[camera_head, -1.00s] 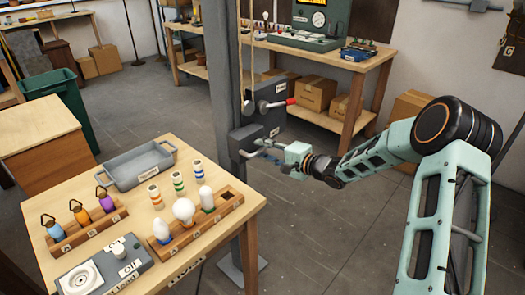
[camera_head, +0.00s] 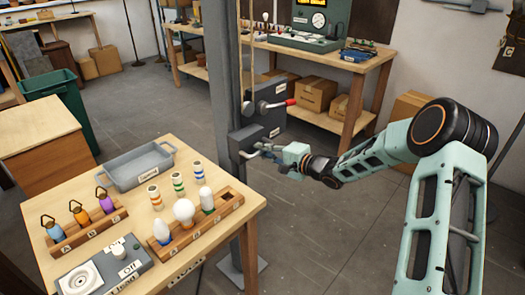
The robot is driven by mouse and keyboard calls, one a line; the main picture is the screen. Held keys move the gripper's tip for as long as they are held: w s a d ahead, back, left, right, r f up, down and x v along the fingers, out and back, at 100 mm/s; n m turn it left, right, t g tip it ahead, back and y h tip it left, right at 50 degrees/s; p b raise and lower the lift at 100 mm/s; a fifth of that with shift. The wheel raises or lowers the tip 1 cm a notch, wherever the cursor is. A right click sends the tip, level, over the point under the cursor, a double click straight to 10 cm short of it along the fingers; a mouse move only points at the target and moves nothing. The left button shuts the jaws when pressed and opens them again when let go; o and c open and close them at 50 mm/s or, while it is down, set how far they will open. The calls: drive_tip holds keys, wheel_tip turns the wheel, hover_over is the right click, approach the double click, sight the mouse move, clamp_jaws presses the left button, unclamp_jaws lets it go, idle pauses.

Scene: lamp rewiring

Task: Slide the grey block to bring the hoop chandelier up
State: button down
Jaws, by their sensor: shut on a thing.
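A pale bar handle (camera_head: 246,155) sticks out from the block's front. My gripper (camera_head: 268,149) reaches in from the right and is shut on this handle; its fingertips are small and partly merge with it. Pale ropes (camera_head: 241,60) run up along the post. The hoop chandelier is not in view.
The near wooden table (camera_head: 225,225) holds a grey tray (camera_head: 168,160), bulb racks, striped cylinders and a switch panel (camera_head: 105,268). A workbench (camera_head: 335,70) with boxes beneath stands behind.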

wheel_tip(320, 180, down, 24)
drive_tip(key=b, duration=1.1)
drive_tip(key=shift+f, duration=0.2)
drive_tip(key=shift+s+d, duration=0.1)
drive_tip(key=shift+s, duration=0.05)
drive_tip(key=c, duration=2)
unclamp_jaws()
drive_tip(key=shift+f, duration=0.15)
drive_tip(key=v, duration=1.2)
